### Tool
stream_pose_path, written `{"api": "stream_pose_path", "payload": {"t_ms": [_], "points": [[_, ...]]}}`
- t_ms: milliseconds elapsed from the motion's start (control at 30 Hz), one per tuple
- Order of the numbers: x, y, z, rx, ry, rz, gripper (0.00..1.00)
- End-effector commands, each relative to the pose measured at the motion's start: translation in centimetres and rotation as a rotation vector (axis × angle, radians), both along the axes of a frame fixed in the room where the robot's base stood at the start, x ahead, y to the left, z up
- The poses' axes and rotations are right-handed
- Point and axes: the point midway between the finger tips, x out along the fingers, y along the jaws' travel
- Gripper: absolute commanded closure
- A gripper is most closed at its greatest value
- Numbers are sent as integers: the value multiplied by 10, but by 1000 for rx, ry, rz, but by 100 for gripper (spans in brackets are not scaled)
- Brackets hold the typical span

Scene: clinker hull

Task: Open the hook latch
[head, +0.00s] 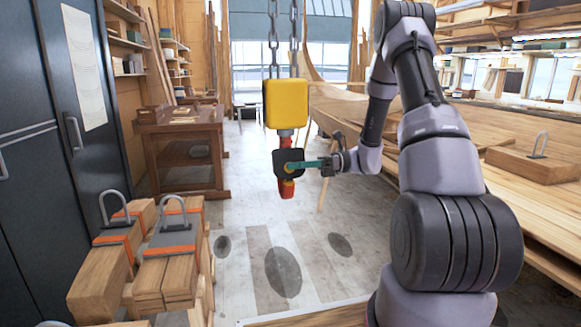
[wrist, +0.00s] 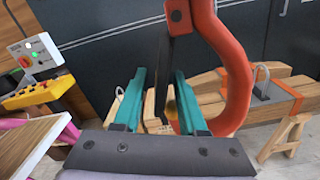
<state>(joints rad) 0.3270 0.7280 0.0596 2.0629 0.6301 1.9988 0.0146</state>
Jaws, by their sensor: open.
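The orange-red hook (head: 287,190) hangs below a yellow hoist block in the head view, partly covered by my gripper. In the wrist view the curved hook (wrist: 237,85) is large, right of centre, and its lower tip is behind my right finger. A dark, narrow strip that looks like the latch (wrist: 163,85) runs down from the top of the hook, between my fingers. My gripper (wrist: 160,75) is open, with one teal finger on each side of the strip. Contact cannot be told. In the head view my gripper (head: 292,167) is at the hook.
The yellow hoist block (head: 286,103) hangs on chains. Timber beams with grey and orange lifting clamps (head: 172,238) stand at the lower left. A dark cabinet (head: 65,140) is at the left, a workbench (head: 185,145) behind, and planking (head: 500,160) at the right. The floor below the hook is clear.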

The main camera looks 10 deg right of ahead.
Motion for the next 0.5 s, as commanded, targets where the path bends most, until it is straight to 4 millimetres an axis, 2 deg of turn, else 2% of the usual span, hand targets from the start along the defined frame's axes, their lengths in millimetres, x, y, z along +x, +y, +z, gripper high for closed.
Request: {"api": "stream_pose_path", "payload": {"t_ms": [133,433,467,500], "points": [[0,11,0,0,0,0,59],[0,13,0,0,0,-1,59],[0,13,0,0,0,-1,66],[0,13,0,0,0,-1,82]]}}
